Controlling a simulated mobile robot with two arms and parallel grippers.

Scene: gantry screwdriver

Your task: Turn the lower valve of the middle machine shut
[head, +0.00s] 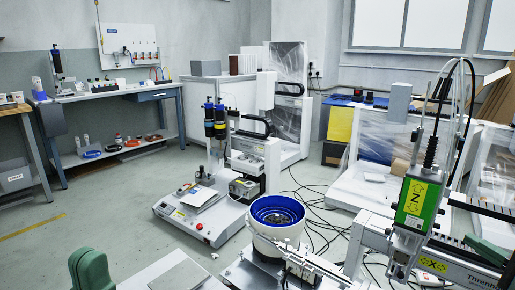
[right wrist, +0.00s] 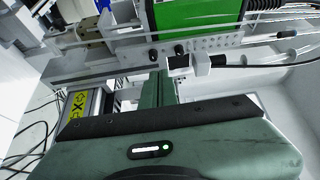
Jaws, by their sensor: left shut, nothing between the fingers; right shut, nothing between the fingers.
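No valve handle can be made out for certain, and which machine counts as the middle one is unclear. A benchtop machine (head: 200,222) with a grey base and yellow-black cylinders stands at the centre of the head view. A gantry with a green Z unit (head: 413,203) stands at the right. My right gripper (right wrist: 163,88) is shut and empty in the right wrist view, its fingers pointing at the gantry's perforated plate. A small white fitting (right wrist: 202,66) with a black cable is just beyond the fingertips. My left gripper (head: 91,270) is low at the left, empty and away from the machines.
A white feeder bowl with a blue inside (head: 277,212) stands in front of the gantry. Black cables (head: 315,215) lie on the floor behind it. A workbench (head: 105,93) stands against the back wall. The floor at the left (head: 90,215) is clear.

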